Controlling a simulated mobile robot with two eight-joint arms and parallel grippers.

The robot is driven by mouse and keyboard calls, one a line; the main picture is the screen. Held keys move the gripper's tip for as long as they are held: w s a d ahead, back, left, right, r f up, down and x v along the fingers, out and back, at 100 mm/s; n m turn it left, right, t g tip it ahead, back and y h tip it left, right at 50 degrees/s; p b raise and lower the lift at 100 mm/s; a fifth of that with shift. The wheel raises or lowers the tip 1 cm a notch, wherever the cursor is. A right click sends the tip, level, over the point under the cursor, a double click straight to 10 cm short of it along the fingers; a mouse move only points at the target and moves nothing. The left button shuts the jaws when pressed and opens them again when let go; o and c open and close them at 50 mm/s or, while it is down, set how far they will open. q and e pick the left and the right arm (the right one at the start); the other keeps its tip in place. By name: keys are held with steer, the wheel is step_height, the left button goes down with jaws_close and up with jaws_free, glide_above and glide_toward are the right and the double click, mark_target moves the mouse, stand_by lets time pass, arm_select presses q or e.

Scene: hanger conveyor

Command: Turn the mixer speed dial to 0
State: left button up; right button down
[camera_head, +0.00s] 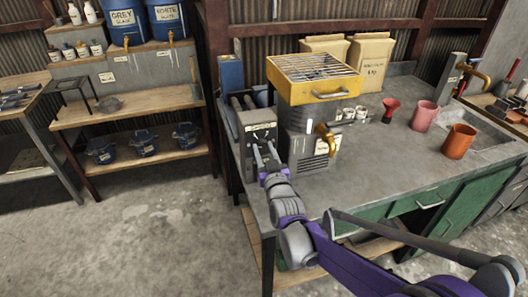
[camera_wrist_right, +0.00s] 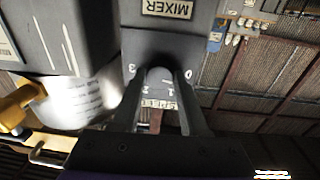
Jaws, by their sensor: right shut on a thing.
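The mixer (camera_head: 258,129) is a dark grey box at the left end of the bench, and its "MIXER" label (camera_wrist_right: 168,9) shows in the right wrist view. Its speed dial (camera_wrist_right: 159,74) is a rounded grey knob on the panel, with the numbers 0 to 3 around it. The 0 (camera_wrist_right: 188,75) is just right of the knob in that view. My right gripper (camera_wrist_right: 158,82) is shut on the dial, one finger on each side. In the head view the right gripper (camera_head: 262,158) is at the mixer's front. Which number the dial points to cannot be told. My left gripper is not in view.
A grey machine (camera_head: 309,150) with a yellow-framed grate (camera_head: 313,76) on top stands close right of the mixer. A red funnel (camera_head: 391,110), a pink cup (camera_head: 425,115) and an orange cup (camera_head: 459,139) are further right on the bench (camera_head: 375,165). The floor at left is clear.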

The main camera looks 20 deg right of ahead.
steer(key=shift+n, duration=1.2)
steer(key=shift+c, duration=2.2)
jaws_free()
steer(key=s, duration=1.1)
steer(key=shift+f, duration=0.35)
steer(key=shift+w, duration=0.1)
